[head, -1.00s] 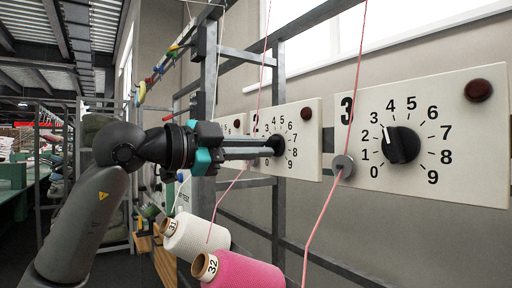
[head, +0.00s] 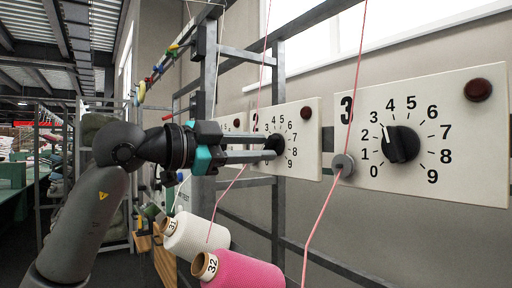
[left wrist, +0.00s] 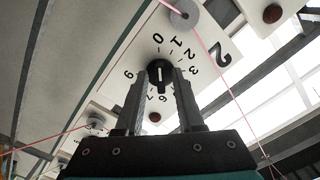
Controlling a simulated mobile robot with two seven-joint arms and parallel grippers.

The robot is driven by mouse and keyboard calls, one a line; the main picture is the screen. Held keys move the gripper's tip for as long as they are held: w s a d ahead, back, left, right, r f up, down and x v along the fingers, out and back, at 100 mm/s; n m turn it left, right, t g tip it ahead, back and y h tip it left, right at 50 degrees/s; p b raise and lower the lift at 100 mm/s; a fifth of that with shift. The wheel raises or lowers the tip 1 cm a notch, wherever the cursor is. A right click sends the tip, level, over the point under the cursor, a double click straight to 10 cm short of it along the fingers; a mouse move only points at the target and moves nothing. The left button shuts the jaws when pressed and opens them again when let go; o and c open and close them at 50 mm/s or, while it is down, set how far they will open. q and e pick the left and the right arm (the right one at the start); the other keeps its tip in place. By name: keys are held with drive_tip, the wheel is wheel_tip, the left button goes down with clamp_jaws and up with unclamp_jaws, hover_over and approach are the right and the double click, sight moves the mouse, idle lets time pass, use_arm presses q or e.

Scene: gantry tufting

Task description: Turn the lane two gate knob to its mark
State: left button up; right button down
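The lane two gate knob (head: 276,146) is a black knob on a white panel (head: 308,164) marked 2, with a ring of numbers. It also shows in the left wrist view (left wrist: 160,72), with a white line on its face. My left gripper (head: 270,147) reaches it from the left. In the left wrist view my two fingers (left wrist: 160,90) stand on either side of the knob, looking spread a little wider than it. Contact cannot be told. My right gripper is not in view.
A larger panel (head: 490,150) marked 3 with its own black knob (head: 401,144) stands to the right. Pink threads run in front of the panels. A white cone (head: 195,237) and a pink cone (head: 242,272) sit below. Grey frame bars (head: 208,100) stand close behind my arm.

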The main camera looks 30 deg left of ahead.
use_arm(q)
drive_tip(key=shift+o, duration=0.2)
drive_tip(key=shift+s, duration=0.1)
drive_tip(key=shift+s+a, duration=0.15)
drive_tip(key=shift+s, duration=0.05)
drive_tip(key=b+v, duration=0.5)
drive_tip(key=v, duration=0.9)
drive_tip(key=shift+s+b, duration=0.3)
drive_tip(key=shift+b, duration=0.05)
